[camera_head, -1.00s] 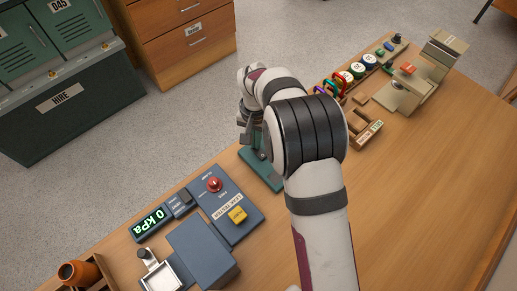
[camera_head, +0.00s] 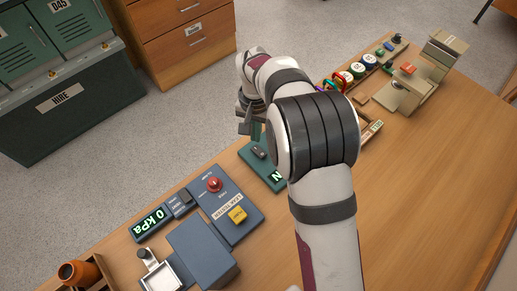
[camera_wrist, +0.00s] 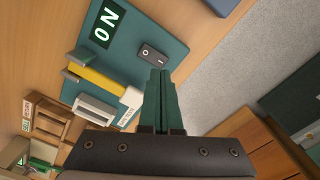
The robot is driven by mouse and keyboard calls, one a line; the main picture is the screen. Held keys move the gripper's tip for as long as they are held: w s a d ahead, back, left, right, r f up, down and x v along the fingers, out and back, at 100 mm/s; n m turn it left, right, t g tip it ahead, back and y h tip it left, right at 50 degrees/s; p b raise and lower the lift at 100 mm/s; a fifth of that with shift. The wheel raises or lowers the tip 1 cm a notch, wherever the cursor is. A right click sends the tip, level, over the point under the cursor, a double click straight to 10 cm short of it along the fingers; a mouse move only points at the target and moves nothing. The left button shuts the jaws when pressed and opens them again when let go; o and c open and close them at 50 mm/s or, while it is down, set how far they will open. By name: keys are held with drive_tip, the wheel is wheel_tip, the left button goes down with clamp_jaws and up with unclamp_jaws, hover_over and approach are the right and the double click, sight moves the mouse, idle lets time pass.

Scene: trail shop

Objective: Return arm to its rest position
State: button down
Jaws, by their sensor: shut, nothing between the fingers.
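My gripper (camera_head: 248,130) is at the far edge of the bench in the head view, above the teal board (camera_head: 272,176), partly masked by my own arm. In the wrist view its two green fingers (camera_wrist: 162,92) are together with nothing between them. The fingertips appear in front of the board's edge near the switch; I cannot tell the exact gap.
A blue leak tester (camera_head: 222,205) with a red button and yellow block stands left of my arm, beside a 0 kPa display (camera_head: 152,222). A rack of small coloured items (camera_head: 358,70) and a beige stand (camera_head: 424,75) are at the right. The bench's right front is clear.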

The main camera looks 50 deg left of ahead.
wheel_tip(320, 180, up, 3)
drive_tip(key=shift+f, duration=0.2)
drive_tip(key=w+d+r+m, duration=0.2)
drive_tip(key=d+r, duration=0.3)
drive_tip(key=d, duration=0.6)
drive_tip(key=w+d+r+m, duration=0.3)
drive_tip(key=d+r, duration=0.3)
drive_tip(key=d, duration=0.4)
drive_tip(key=s+d+m+y, duration=0.1)
drive_tip(key=s+d+m, duration=0.5)
drive_tip(key=s+d, duration=1)
drive_tip(key=shift+d+r+m+y, duration=0.15)
drive_tip(key=shift+d+m+y, duration=0.2)
drive_tip(key=shift+d, duration=0.75)
